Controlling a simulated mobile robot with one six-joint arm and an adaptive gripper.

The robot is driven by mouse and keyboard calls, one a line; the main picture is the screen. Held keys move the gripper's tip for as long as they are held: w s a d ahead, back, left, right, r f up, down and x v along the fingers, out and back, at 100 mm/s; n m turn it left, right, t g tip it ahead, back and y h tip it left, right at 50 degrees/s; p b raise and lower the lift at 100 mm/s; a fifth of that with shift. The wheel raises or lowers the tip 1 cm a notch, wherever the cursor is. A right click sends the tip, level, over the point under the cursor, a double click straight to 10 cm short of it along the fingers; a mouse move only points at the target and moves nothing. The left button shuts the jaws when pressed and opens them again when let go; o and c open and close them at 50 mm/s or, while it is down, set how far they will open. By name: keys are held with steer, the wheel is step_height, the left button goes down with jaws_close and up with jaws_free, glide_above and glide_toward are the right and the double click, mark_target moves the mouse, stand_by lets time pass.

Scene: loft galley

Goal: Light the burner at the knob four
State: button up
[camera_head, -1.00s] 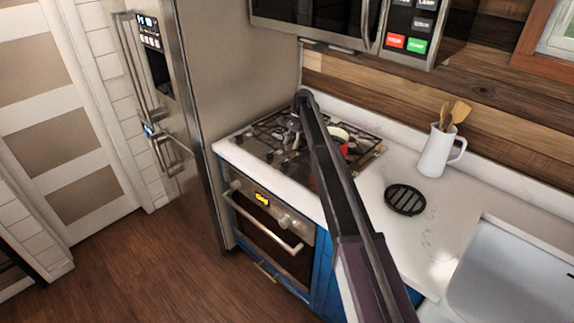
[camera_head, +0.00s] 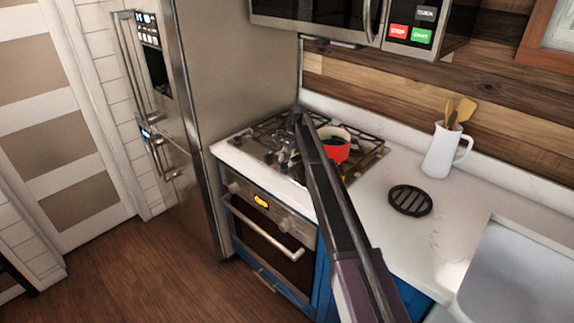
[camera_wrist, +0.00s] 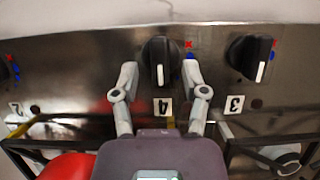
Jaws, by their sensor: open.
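Knob four (camera_wrist: 160,52) is black with a white pointer line, which points down in the wrist view toward the label "4" (camera_wrist: 162,107). A red mark and a blue mark sit by its right side. My gripper (camera_wrist: 160,76) is open, with one fingertip on each side of the knob. I cannot tell whether the fingertips touch it. In the head view my gripper (camera_head: 284,157) is small and partly merged with the cooktop (camera_head: 255,148) behind my arm. The knob cannot be made out there. No flame is visible.
Knob three (camera_wrist: 250,56) is to the right in the wrist view, and another knob (camera_wrist: 5,68) is at the left edge. A red pot (camera_head: 337,148) stands on the cooktop. A round black trivet (camera_head: 410,200) and white utensil jug (camera_head: 441,150) are on the counter.

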steer(key=shift+f, duration=0.15)
jaws_close()
steer(key=shift+d, duration=0.15)
